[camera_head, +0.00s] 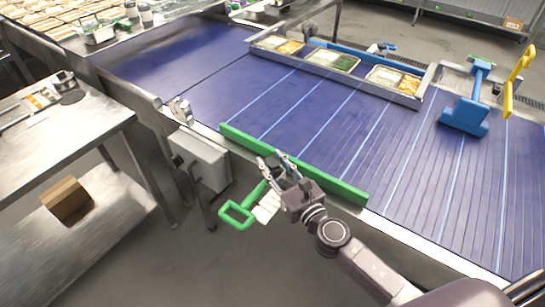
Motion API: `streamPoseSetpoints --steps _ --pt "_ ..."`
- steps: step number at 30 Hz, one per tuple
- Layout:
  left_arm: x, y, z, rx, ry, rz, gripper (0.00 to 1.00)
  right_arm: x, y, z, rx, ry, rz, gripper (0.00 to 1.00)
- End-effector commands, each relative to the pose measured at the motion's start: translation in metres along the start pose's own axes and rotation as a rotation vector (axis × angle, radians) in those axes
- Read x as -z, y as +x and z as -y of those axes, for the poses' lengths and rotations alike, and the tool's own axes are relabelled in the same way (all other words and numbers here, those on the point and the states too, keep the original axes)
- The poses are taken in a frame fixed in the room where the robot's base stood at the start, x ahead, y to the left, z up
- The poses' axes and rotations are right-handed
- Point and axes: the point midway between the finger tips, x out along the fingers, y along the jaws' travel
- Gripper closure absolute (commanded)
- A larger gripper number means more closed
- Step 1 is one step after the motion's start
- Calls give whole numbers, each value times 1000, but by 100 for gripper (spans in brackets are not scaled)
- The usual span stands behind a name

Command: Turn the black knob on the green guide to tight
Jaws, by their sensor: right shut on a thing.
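The green guide (340,189) is a long bar along the near edge of the blue conveyor. A green loop handle (237,214) sticks out toward me below it. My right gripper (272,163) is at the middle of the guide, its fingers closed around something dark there. That dark thing is at the place of the black knob, which the fingers mostly hide. I cannot see which way the knob is turned. My left gripper is not in view.
The blue conveyor (300,103) is mostly bare. A metal tray rack (407,98) with food pans stands across it. A grey box (201,158) hangs below the edge, left of my gripper. A steel table (92,119) is at the left.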

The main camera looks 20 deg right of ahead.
Motion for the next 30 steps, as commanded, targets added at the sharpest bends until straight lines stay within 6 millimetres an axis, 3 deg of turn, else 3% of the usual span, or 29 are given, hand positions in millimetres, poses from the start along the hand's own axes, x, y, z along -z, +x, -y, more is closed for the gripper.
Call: streamPoseSetpoints --steps 5,15,30 --pt "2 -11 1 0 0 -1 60 -1 0 -2 169 9 -1 93" --pt "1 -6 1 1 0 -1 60 1 1 -1 451 4 0 93" --pt "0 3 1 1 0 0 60 1 0 0 642 0 0 93"
